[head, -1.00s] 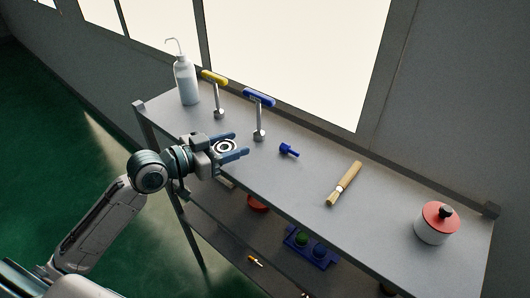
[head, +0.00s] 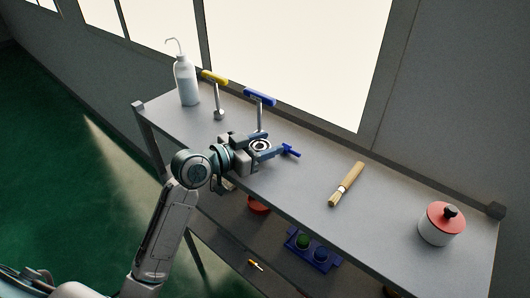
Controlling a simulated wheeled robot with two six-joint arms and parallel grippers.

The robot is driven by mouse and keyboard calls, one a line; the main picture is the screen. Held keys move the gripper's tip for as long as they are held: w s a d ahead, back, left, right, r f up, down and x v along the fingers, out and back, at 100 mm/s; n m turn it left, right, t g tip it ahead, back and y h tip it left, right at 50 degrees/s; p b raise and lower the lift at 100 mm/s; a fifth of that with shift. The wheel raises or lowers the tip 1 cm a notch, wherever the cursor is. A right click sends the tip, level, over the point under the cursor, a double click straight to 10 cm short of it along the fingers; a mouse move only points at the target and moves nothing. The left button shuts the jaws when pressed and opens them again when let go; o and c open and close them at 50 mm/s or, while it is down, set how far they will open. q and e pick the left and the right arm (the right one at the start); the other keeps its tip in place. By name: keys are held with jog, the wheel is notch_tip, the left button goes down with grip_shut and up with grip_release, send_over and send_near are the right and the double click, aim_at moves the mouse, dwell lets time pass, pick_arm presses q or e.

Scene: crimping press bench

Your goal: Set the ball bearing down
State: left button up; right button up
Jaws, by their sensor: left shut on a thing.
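The ball bearing (head: 261,145) is a small ring with a dark and light face, seen in the head view between the fingers of my left gripper (head: 268,145). My left gripper is shut on it, over the left-middle part of the grey bench top (head: 310,184). I cannot tell whether the bearing touches the bench top. The fingertips are close to a small blue plug-like part (head: 291,151). My right gripper is not in view.
A wash bottle (head: 186,82), a yellow-handled tool (head: 216,92) and a blue-handled tool (head: 260,108) stand behind the gripper. A brush (head: 346,184) and a red-lidded pot (head: 441,223) are to the right. A lower shelf holds a blue tray (head: 320,262). Bench surface between brush and pot is clear.

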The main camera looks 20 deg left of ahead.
pick_arm(q)
jog(key=shift+w+f, duration=0.1)
jog(key=shift+f, duration=0.75)
jog(key=shift+b, duration=0.3)
jog(key=shift+f, duration=0.25)
jog(key=o, duration=0.8)
jog(key=shift+r, duration=0.1)
